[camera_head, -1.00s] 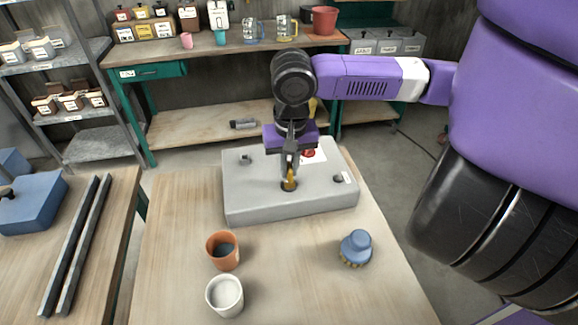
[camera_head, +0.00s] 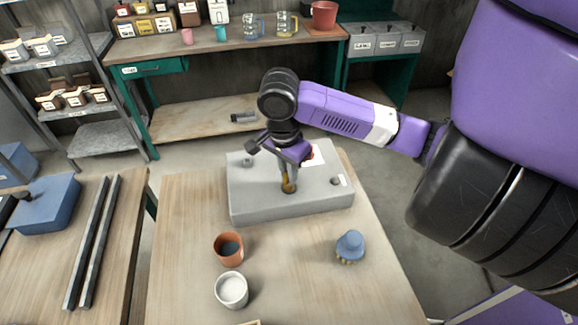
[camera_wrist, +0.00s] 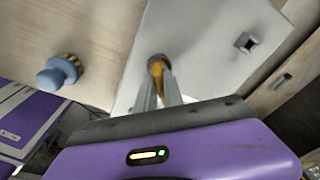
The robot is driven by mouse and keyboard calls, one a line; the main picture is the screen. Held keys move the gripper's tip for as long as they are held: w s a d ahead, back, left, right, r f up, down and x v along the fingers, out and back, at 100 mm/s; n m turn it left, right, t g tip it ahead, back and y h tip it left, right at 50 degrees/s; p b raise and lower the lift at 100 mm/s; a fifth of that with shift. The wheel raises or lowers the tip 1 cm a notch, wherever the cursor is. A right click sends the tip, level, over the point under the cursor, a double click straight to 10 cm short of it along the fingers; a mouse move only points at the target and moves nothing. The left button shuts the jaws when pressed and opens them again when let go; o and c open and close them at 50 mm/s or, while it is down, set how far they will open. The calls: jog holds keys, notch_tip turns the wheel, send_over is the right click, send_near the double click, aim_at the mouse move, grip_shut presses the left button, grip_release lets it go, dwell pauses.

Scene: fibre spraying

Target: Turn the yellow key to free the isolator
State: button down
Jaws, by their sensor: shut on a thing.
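The yellow key (camera_head: 289,184) stands in a dark round socket on top of the grey isolator box (camera_head: 252,207). My gripper (camera_head: 288,176) points down from above and is shut on the key. In the wrist view the yellow key (camera_wrist: 157,66) shows between my two fingertips (camera_wrist: 158,84), over the pale box top (camera_wrist: 205,50). The red part on the box, beside a white label (camera_head: 316,156), is mostly hidden behind my gripper. A small square fitting (camera_wrist: 246,42) shows on the box top in the wrist view.
An orange cup (camera_head: 229,249) and a white cup (camera_head: 231,290) stand in front of the box on the wooden table (camera_head: 290,265). Dark bars (camera_head: 95,245) lie on the left table. The table between cups and brush is clear.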

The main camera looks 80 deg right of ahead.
jog(key=c, duration=1.4)
grip_release()
jog(key=shift+o, duration=0.2)
